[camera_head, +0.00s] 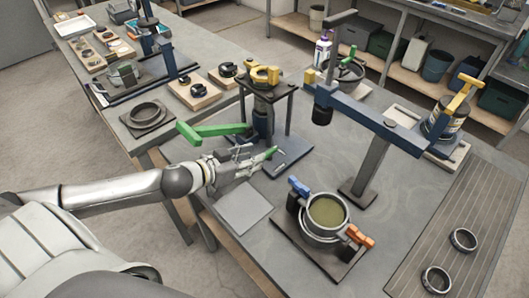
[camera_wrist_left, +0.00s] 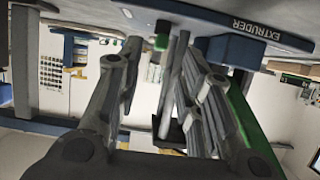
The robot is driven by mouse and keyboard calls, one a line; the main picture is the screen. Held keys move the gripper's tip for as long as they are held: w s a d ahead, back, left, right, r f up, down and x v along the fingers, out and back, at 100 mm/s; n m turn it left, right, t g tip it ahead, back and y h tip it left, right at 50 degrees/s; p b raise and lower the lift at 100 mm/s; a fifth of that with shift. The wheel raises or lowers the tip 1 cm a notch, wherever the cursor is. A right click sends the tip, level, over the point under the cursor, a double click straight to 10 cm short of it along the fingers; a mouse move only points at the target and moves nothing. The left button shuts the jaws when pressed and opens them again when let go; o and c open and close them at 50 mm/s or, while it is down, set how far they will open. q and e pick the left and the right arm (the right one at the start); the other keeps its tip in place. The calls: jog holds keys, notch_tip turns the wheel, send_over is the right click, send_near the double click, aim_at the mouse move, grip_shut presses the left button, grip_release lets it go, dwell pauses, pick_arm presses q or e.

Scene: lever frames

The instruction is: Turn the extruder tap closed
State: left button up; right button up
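The extruder (camera_head: 264,115) is a dark upright machine with a yellow top and a blue base at the centre of the head view. Its label, "EXTRUDER" (camera_wrist_left: 249,30), shows in the left wrist view. A long green lever (camera_head: 208,132) sticks out to its left. My right gripper is out of view.
A round pot (camera_head: 326,212) with orange and blue clamps stands in front on the grey table (camera_head: 290,195). A blue beam on a dark stand (camera_head: 365,187) rises to the right. Two dark rings (camera_head: 463,240) lie at the right. A flat grey plate (camera_head: 243,208) lies below my left gripper.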

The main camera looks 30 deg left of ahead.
aim_at(266, 153)
pick_arm(q)
jog(key=shift+p+x, duration=0.5)
jog(key=shift+x, duration=2.5)
jog(key=shift+c, duration=0.4)
grip_shut()
